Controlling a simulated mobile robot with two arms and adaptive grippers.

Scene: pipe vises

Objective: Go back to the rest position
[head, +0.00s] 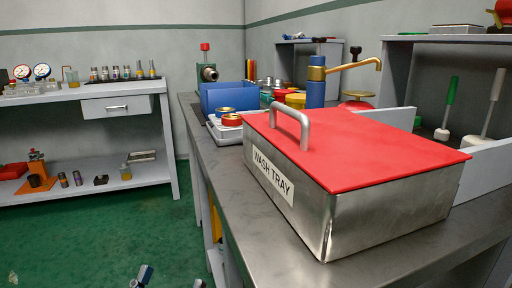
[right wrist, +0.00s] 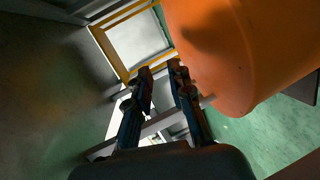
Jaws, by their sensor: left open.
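My left gripper (head: 170,279) shows only by its fingertips at the bottom edge of the head view. They are apart, with green floor between them, and sit left of the metal workbench (head: 215,165). Its arm is cut off by the picture edge. My right gripper (right wrist: 160,72) shows in the right wrist view with its two fingers apart and nothing between them. It is beside a large orange rounded object (right wrist: 235,50). I cannot tell whether they touch. The right gripper is not seen in the head view.
A wash tray (head: 345,222) with a red lid (head: 350,145) stands on the workbench close by. A blue bin (head: 228,97) and a brass tap (head: 352,66) stand behind it. A grey shelf table (head: 90,92) is at left. Green floor (head: 100,235) lies open between them.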

